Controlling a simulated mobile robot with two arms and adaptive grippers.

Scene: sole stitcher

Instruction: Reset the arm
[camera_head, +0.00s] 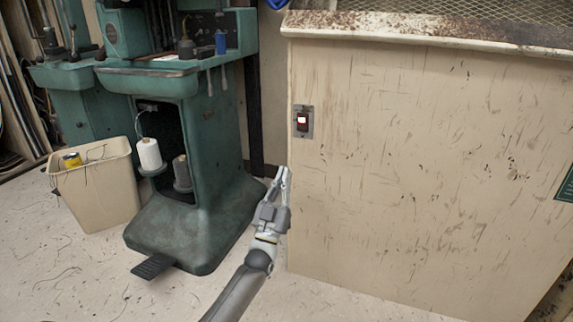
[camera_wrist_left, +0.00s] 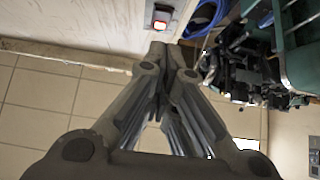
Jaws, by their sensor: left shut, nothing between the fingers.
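My left gripper (camera_head: 284,176) is shut and empty, pointing upward in the head view. It is just below and left of a rocker switch (camera_head: 302,121) on the beige cabinet's side, apart from it. In the left wrist view the shut fingertips (camera_wrist_left: 163,52) are in the middle, below the lit red switch (camera_wrist_left: 161,18). My right gripper is not in view.
The green stitching machine (camera_head: 205,205) with thread spools and a foot pedal (camera_head: 153,267) stands left of my arm. A beige bin (camera_head: 92,190) is at the far left. The beige cabinet (camera_head: 430,170) fills the right side.

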